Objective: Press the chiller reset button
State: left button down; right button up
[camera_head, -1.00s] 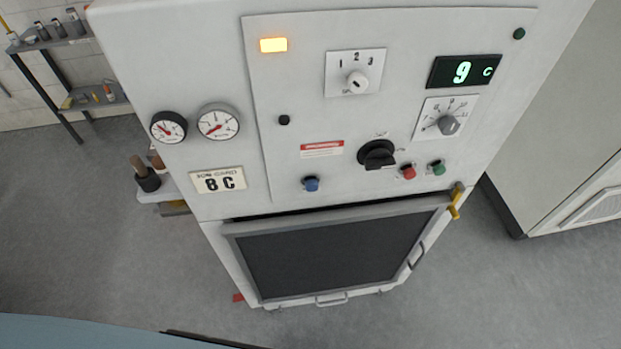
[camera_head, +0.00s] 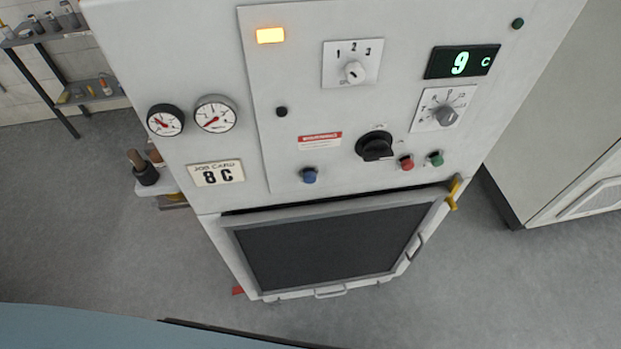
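The washer's control panel (camera_head: 350,100) fills the middle of the head view. A blue button (camera_head: 309,175) sits at its lower left. A red button (camera_head: 406,162) and a green button (camera_head: 436,158) sit at its lower right, beside a black rotary switch (camera_head: 376,146). No label readable here tells which one is the chiller reset. A digital display (camera_head: 462,61) reads 9 C, and a card (camera_head: 216,173) reads JOB CARD 8 C. An amber lamp (camera_head: 270,35) is lit. Neither gripper is in view.
A dark-fronted door (camera_head: 330,247) with a yellow latch (camera_head: 453,193) lies below the panel. Two gauges (camera_head: 215,114) are at the left. Another cabinet (camera_head: 570,130) stands at the right, and a shelf (camera_head: 90,90) at the far left. Grey floor is open around.

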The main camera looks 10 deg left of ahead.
aim_at(309, 177)
jog(key=u, duration=1.5)
jog(key=k, duration=0.5)
jog(key=z, duration=1.45)
